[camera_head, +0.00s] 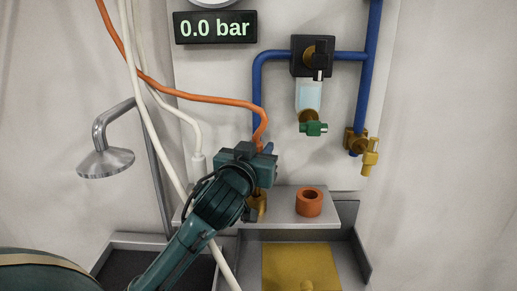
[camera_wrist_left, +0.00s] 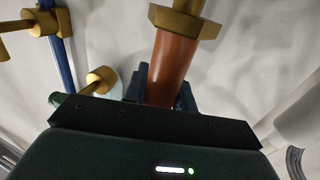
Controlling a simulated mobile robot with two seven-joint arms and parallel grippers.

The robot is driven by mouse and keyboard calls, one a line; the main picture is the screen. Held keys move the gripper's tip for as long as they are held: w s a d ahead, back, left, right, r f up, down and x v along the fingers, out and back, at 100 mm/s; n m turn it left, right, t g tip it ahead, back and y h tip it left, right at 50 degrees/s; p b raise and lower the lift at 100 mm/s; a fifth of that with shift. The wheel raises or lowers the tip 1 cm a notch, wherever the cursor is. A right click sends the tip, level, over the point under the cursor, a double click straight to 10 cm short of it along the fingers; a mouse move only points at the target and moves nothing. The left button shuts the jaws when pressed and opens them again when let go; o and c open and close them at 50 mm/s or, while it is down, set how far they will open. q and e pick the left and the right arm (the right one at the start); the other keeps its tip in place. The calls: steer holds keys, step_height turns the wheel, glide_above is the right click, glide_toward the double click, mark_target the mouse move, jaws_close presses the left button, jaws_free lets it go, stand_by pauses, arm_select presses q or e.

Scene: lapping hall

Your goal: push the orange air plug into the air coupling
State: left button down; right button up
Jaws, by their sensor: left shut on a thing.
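My left gripper (camera_head: 260,162) is shut on the orange air plug, just in front of the lower end of a blue pipe. In the left wrist view the plug's orange body (camera_wrist_left: 172,68) stands between the dark fingers, with a brass fitting (camera_wrist_left: 184,22) at its far end. A brass part (camera_head: 257,206) shows just below the gripper in the head view. It may be the air coupling; the gripper hides the join, so I cannot tell if plug and coupling touch. An orange hose (camera_head: 190,96) runs down to the gripper. My right gripper is not in view.
The display (camera_head: 215,27) reads 0.0 bar. A grey shelf (camera_head: 285,218) holds an orange ring-shaped piece (camera_head: 309,202). Blue pipes (camera_head: 363,90) carry a filter bowl (camera_head: 308,96), green valve (camera_head: 314,128) and brass tap (camera_head: 370,156). White hoses and a shower head (camera_head: 105,160) are left.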

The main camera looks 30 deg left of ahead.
arm_select(q)
steer(key=shift+f+b, duration=0.3)
steer(key=shift+f, duration=0.2)
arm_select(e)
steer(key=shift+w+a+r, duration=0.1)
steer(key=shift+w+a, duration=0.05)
arm_select(q)
steer(key=shift+f+b, duration=0.45)
steer(key=shift+f, duration=0.15)
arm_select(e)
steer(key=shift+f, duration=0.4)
arm_select(q)
steer(key=shift+f+b, duration=0.45)
steer(key=shift+f, duration=0.15)
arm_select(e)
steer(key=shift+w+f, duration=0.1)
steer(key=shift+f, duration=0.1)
arm_select(q)
steer(key=c, duration=1.1)
jaws_free()
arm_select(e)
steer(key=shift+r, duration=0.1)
arm_select(q)
steer(key=shift+o, duration=0.2)
